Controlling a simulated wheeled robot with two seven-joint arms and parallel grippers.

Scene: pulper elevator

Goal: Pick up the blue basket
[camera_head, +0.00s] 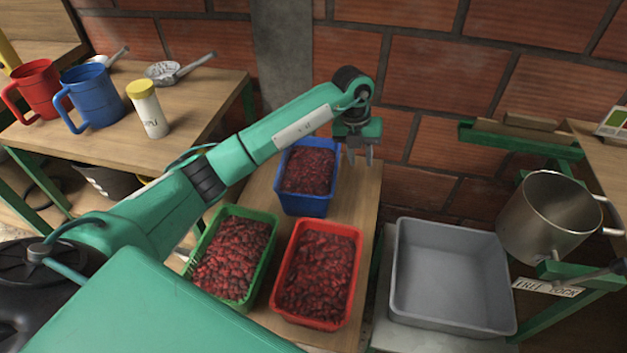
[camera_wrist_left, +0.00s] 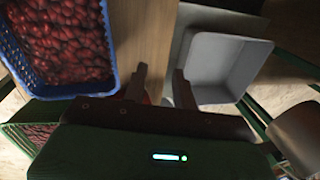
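The blue basket (camera_head: 306,203) is full of dark red berries and stands at the back of the low wooden table. Its rim also shows at the upper left of the left wrist view (camera_wrist_left: 108,45). My right gripper is not in view.
A green basket (camera_head: 271,218) and a red basket (camera_head: 357,235), both full, stand in front of the blue one. A grey tub (camera_head: 448,270) and metal pot (camera_head: 550,215) are at right. Mugs (camera_head: 92,98) stand on the left table. A brick wall (camera_head: 430,70) is close behind.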

